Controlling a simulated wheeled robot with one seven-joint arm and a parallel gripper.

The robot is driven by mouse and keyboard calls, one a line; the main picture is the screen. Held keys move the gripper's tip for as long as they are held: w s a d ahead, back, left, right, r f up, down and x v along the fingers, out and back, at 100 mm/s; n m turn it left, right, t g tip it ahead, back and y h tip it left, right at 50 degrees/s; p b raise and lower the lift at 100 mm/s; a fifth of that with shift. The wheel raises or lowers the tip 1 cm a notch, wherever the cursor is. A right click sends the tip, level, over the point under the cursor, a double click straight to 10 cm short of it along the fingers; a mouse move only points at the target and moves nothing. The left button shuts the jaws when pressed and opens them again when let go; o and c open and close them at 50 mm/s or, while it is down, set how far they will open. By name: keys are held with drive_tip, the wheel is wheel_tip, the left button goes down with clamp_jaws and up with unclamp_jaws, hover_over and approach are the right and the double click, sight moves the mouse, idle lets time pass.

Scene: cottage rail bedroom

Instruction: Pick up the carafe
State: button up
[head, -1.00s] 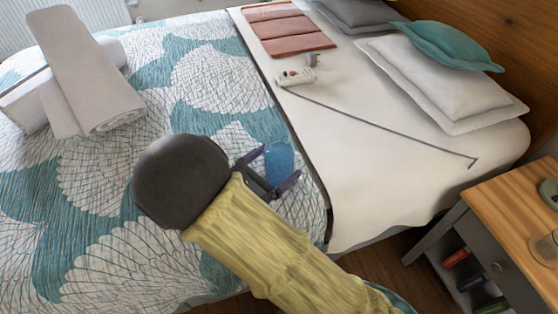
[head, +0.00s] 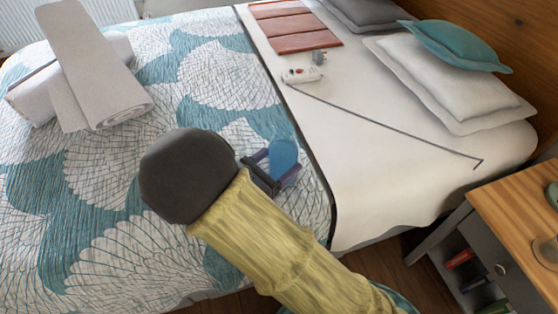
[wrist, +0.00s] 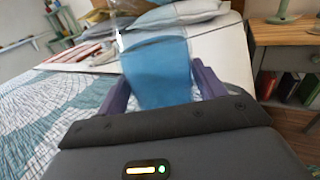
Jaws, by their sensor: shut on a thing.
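The carafe (head: 284,155) is a translucent blue vessel. In the head view it sits between the two fingers of my gripper (head: 274,171), over the patterned part of the bed near the white sheet. In the wrist view the carafe (wrist: 158,72) stands upright between the purple fingers, with blue in its lower body and a clear upper part. My gripper (wrist: 160,88) is shut on it. I cannot tell whether its base touches the bed.
A bed (head: 120,230) fills most of the view. Rolled towels (head: 90,65) lie at the left, pillows (head: 450,85) at the right. A white power strip (head: 301,75) with a cable and a red folded item (head: 290,28) lie on the sheet. A nightstand (head: 520,215) stands right.

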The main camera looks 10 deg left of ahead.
sight(276, 136)
drive_tip(key=shift+r+p, duration=1.45)
drive_tip(key=shift+r, duration=3.35)
